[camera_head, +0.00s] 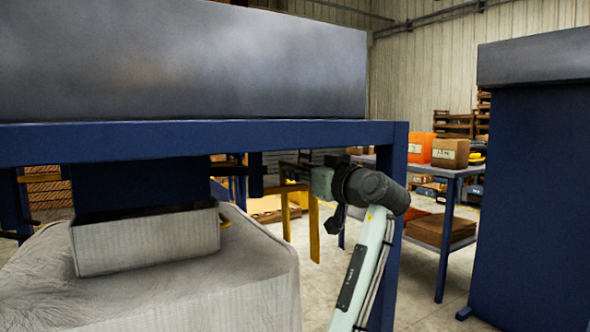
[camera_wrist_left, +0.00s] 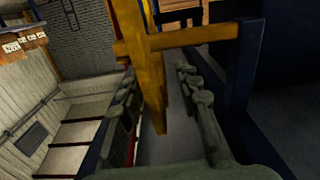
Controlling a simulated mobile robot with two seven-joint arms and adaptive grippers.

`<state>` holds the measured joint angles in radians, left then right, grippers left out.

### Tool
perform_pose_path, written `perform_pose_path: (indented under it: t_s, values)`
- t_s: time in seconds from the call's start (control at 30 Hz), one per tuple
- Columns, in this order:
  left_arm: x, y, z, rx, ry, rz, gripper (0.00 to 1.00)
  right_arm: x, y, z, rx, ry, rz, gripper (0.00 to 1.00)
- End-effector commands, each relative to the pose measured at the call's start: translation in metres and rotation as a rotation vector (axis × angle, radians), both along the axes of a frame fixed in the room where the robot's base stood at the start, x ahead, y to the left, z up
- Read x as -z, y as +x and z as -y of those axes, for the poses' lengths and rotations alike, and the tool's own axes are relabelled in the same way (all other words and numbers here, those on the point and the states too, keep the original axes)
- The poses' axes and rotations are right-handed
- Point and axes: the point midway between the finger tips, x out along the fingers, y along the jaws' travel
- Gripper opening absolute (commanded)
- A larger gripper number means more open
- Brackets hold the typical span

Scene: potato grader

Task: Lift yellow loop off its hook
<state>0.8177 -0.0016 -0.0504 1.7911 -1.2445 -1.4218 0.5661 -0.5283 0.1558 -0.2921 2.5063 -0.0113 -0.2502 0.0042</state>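The yellow loop (camera_head: 314,228) hangs behind the blue frame's right part in the head view, with a horizontal upper part and hanging legs. In the left wrist view the yellow loop (camera_wrist_left: 152,75) hangs between my gripper's fingers, and its crosspiece runs right to a dark blue post (camera_wrist_left: 243,70). The hook itself is not clear in either view. My left gripper (camera_wrist_left: 157,76) is open, with a finger on each side of the strap and gaps showing. In the head view my left gripper (camera_head: 298,168) is small and partly hard to make out. My right gripper is not in view.
A blue frame (camera_head: 200,140) carries a grey hopper (camera_head: 180,60) above a pale bulk bag (camera_head: 230,275). A blue upright (camera_head: 392,240) stands close beside my left arm. A table (camera_head: 455,172) with boxes stands behind; a blue cabinet (camera_head: 530,200) is at right.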

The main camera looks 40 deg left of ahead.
Motion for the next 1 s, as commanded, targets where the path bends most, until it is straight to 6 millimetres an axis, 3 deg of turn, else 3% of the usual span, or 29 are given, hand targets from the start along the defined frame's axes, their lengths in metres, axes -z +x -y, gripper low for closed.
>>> perform_pose_path:
  t_s: [0.2,0.47,0.73,1.0]
  values:
    - [0.0,0.008,-0.018,0.0,0.0,0.001,0.33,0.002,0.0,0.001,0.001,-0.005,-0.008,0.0]
    - [0.0,0.008,-0.02,0.001,0.0,0.001,0.33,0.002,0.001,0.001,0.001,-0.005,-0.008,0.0]
    - [0.0,0.008,-0.02,0.001,0.0,0.001,0.02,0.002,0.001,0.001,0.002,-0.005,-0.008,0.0]
    - [0.0,0.008,-0.019,0.0,-0.001,0.001,0.0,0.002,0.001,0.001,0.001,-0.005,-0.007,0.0]
